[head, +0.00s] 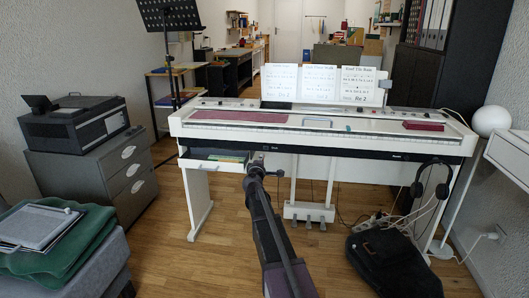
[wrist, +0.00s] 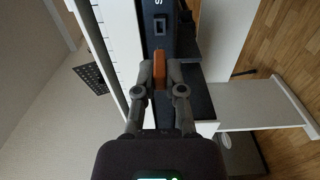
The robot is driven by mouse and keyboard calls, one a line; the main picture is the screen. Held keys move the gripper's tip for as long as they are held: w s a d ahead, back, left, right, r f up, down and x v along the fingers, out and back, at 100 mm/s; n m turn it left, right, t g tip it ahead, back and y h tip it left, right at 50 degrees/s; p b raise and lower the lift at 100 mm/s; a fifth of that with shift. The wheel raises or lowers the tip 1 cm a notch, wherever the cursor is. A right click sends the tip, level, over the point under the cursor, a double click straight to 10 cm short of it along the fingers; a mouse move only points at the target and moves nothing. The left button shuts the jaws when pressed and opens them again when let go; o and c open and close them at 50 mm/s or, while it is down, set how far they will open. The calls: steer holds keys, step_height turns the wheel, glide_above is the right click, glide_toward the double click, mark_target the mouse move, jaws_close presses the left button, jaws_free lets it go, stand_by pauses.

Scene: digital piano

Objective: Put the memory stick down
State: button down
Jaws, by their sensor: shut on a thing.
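The memory stick (wrist: 160,61) is a small orange-brown block in the wrist view. My gripper (wrist: 160,73) is shut on it, with one finger on each side. The stick points at the dark front panel of the piano, where a small rectangular socket (wrist: 158,24) shows just beyond it; the two look apart. In the head view my gripper (head: 256,160) is at the left part of the piano's front, below the keys. The stick is too small to make out there.
The white digital piano (head: 330,134) spans the middle. An open drawer (head: 213,165) with coloured things in it hangs under its left end, close left of my gripper. Headphones (head: 419,190) hang at the right, and a black bag (head: 393,262) lies on the floor.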

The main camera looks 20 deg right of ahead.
steer(key=shift+r, duration=0.1)
stand_by(0.3)
step_height(320, 180, up, 45)
steer(key=p, duration=4.5)
steer(key=shift+r, duration=0.1)
